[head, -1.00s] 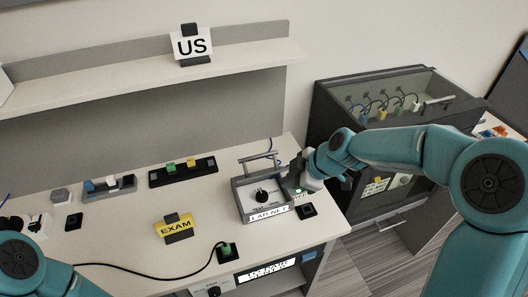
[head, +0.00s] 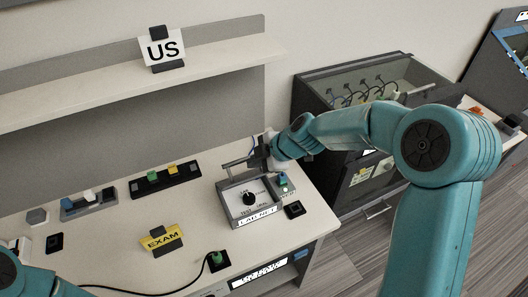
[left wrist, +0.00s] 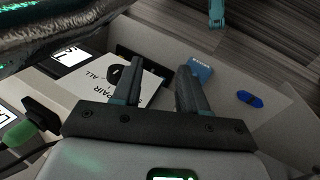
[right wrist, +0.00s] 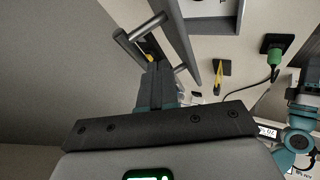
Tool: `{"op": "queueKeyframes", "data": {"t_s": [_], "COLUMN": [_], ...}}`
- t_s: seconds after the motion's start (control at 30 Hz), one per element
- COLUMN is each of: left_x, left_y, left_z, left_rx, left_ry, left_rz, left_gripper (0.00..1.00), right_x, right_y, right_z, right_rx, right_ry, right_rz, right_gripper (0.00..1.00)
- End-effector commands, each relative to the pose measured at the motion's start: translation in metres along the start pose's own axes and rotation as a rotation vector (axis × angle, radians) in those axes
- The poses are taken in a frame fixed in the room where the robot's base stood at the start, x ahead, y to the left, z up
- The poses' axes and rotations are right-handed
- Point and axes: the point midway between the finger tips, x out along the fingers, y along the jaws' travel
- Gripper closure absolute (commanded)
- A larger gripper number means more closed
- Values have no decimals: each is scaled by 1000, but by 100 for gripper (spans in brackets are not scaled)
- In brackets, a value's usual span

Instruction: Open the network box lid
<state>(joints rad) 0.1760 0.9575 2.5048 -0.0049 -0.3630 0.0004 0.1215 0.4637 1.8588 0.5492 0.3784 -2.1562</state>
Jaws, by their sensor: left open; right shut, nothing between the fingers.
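The network box (head: 235,209), labelled LAB NET, stands at the bench's right end. Its white panel with a black dial is uncovered. Its grey lid (right wrist: 176,40) seems to stand raised at the back, with a bar handle (head: 238,163) on its far side. My right gripper (head: 264,154) is at the back right of the box, near the handle's end. In the right wrist view its fingers (right wrist: 157,68) are shut and empty, close to the handle; contact is unclear. My left gripper (left wrist: 154,85) is open and empty, away from the box.
A yellow EXAM sign (head: 161,240), a black socket strip (head: 150,184) and a green plug (head: 218,260) are on the bench. A shelf with a US sign (head: 161,50) runs behind. A dark glass-topped cabinet (head: 313,91) stands right. A blue box (left wrist: 200,68) lies beyond my left gripper.

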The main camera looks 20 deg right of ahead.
Motion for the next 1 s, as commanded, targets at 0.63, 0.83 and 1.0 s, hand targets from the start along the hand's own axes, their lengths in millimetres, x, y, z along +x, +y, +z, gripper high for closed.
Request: {"op": "queueKeyframes", "data": {"t_s": [0.63,0.83,1.0], "left_x": [-1,5,9], "left_y": [0,-2,-3], "left_z": [0,0,0], "left_rx": [0,0,0], "left_ry": [0,0,0], "left_rz": [0,0,0], "left_gripper": [57,57,57], "right_x": [17,19,21], "right_y": [5,16,34], "right_z": [0,-2,-6], "right_rx": [-1,-2,-1], "right_ry": [-1,-2,-2], "right_rz": [1,2,2], "right_gripper": [100,100,100]}}
